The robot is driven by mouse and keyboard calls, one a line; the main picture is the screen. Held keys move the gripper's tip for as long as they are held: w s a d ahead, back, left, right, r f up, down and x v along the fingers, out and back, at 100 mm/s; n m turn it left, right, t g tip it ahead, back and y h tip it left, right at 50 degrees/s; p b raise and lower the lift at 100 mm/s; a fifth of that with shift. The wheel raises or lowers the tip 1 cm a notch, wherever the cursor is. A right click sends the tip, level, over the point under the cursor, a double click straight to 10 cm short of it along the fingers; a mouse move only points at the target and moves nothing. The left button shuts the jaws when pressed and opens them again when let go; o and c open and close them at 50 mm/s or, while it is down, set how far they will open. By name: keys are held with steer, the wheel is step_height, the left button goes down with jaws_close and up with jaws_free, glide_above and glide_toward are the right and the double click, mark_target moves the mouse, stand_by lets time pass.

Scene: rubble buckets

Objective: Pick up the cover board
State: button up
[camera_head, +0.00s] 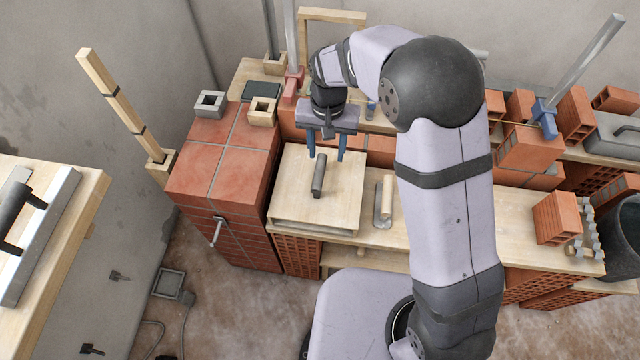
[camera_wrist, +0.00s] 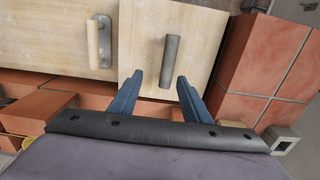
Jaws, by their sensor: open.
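The cover board (camera_head: 292,200) is a square light-wood panel with a dark upright-looking bar handle (camera_head: 319,175) near its middle. It lies at the left end of the wooden bench, beside the red tiled block. My gripper (camera_head: 326,157) is open and empty, with its blue fingers above and behind the handle. In the wrist view my gripper's fingertips (camera_wrist: 160,80) lie either side of the near end of the dark handle (camera_wrist: 170,62), on the cover board (camera_wrist: 205,30). I cannot tell the exact height gap; no contact shows.
A float with a wooden handle (camera_head: 386,198) lies just right of the board. The red tiled block (camera_head: 215,160) stands close on the left, with small hollow blocks on top. Bricks (camera_head: 556,218) and a dark bucket (camera_head: 625,235) are at the right.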

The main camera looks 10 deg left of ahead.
mark_target(320, 166)
steer(key=shift+w+a+f, duration=0.2)
steer(key=shift+a+f, duration=0.45)
steer(key=shift+a, duration=0.35)
steer(key=shift+s+d+f+p, duration=0.1)
steer(key=shift+f+p, duration=0.3)
steer(key=shift+f, duration=1.45)
steer(key=shift+d+f+p, duration=0.1)
steer(key=shift+f+p, duration=0.3)
steer(key=shift+f, duration=1.4)
steer(key=shift+c, duration=0.4)
jaws_close()
steer(key=shift+r, duration=0.1)
